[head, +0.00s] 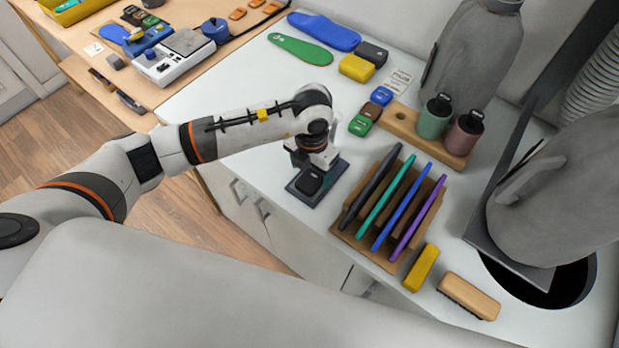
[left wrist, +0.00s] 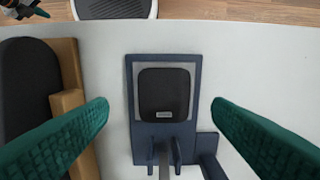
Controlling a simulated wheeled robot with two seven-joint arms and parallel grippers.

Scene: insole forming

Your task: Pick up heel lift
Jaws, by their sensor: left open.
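The heel lift (head: 310,180) appears to be the black pad with rounded corners lying on a dark blue holder plate (head: 334,184) at the front of the white worktop. In the left wrist view the black pad (left wrist: 164,93) lies flat on the blue holder (left wrist: 130,92), with a small pale label near its lower edge. My left gripper (head: 313,158) is above the holder. Its green fingers (left wrist: 160,106) are open, one on each side of the pad, with clear gaps and no contact. What seems to be my right gripper shows small and cut off at the upper left corner of the left wrist view.
A wooden rack (head: 346,235) with several upright coloured sheets stands just right of the holder. A yellow block (head: 421,268) and a wooden brush (head: 469,296) lie beyond it. Green and blue insoles (head: 301,49) lie behind. The worktop left of the arm is clear.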

